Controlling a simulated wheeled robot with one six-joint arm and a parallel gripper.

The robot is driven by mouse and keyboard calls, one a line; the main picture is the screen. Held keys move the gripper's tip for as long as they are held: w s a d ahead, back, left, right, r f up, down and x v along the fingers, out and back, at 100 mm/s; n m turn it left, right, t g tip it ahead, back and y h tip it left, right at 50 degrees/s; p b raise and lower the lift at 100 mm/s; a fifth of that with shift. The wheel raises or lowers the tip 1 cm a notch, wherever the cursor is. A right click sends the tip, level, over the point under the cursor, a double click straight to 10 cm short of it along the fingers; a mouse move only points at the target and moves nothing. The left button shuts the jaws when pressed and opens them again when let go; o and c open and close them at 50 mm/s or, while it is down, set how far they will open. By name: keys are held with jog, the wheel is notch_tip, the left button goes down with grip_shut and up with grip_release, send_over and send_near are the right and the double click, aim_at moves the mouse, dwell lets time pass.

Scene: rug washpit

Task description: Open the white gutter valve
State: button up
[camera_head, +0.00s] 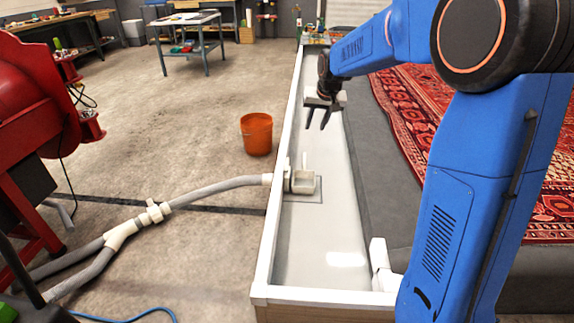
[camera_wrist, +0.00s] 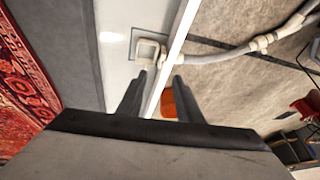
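The white gutter valve (camera_head: 302,181) sits in the gutter against its left wall, where the grey hose joins. A pale handle stands upright on it in the head view. In the wrist view the valve (camera_wrist: 148,50) shows beyond my fingertips, slightly left of centre. My gripper (camera_head: 316,124) hangs above the gutter, farther back than the valve and apart from it. Its two fingers are spread with nothing between them; they also show in the wrist view (camera_wrist: 162,76). The finger tips come close to the valve's lower edge in that view, but there is no visible contact.
The white-rimmed gutter (camera_head: 325,245) runs lengthwise beside a grey ledge and a red patterned rug (camera_head: 420,110). An orange bucket (camera_head: 257,134) stands on the floor left of it. A grey hose (camera_head: 215,187) leads left toward a red machine (camera_head: 35,110). Another white fitting (camera_head: 381,262) is at the near right.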

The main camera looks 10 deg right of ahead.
jog(key=w+a+f, duration=0.2)
jog(key=w+f, duration=1)
jog(key=w, duration=0.4)
jog(key=m, duration=0.2)
send_near(287, 162)
jog(key=x, duration=1.1)
jog(key=shift+d, duration=0.1)
grip_shut()
